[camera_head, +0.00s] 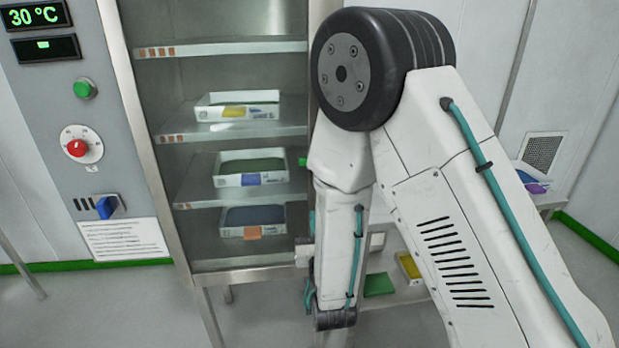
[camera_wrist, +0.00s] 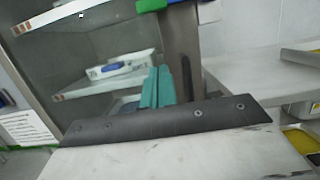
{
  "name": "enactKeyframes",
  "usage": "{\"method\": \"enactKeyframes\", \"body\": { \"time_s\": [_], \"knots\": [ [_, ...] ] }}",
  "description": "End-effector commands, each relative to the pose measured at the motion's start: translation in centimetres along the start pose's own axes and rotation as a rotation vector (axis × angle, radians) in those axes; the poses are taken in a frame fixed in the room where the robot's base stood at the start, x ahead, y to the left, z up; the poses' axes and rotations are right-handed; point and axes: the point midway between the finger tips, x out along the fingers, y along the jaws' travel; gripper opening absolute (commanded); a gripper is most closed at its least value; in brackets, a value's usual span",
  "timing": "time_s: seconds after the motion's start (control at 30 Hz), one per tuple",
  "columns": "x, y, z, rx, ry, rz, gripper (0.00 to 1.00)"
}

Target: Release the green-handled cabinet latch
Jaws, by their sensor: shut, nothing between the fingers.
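The green latch handle (camera_head: 302,162) shows as a small green piece at the cabinet's right edge in the head view, mostly hidden behind my arm. In the wrist view a green handle (camera_wrist: 152,5) is cut off by the top edge, with a blue piece beside it. The cabinet (camera_head: 150,130) has a metal frame and a see-through front. My gripper (camera_wrist: 157,86) has teal fingers, shut together and empty. In the wrist view they are below the green handle and apart from it, in front of the cabinet's right side. The head view hides most of the gripper behind my arm.
Shelves in the cabinet hold shallow white trays (camera_head: 237,106). The control panel (camera_head: 60,100) with a red knob stands to the left. A side bench (camera_wrist: 235,85) lies right of the cabinet in the wrist view. A yellow bin (camera_head: 408,268) sits low beside my arm.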

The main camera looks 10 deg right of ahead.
Motion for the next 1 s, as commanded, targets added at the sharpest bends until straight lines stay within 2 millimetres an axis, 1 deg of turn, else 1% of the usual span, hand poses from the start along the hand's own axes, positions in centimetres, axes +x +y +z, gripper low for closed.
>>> {"method": "enactKeyframes", "body": {
  "time_s": [0.33,0.47,0.57,0.67,0.9,0.97,1.0],
  "knots": [
    [0.0,0.1,0.3,0.001,-0.012,0.005,0.00],
    [0.7,0.1,0.3,0.002,-0.012,0.004,0.00],
    [1.9,0.0,0.3,0.003,-0.014,0.002,0.00],
    [3.9,0.0,0.4,0.003,-0.015,0.002,0.00],
    [9.1,0.0,0.4,0.002,-0.014,0.002,0.00],
    [10.3,0.1,0.5,0.002,-0.014,0.002,0.00],
    [10.4,0.1,1.3,0.003,-0.015,0.003,0.00]
  ]
}}
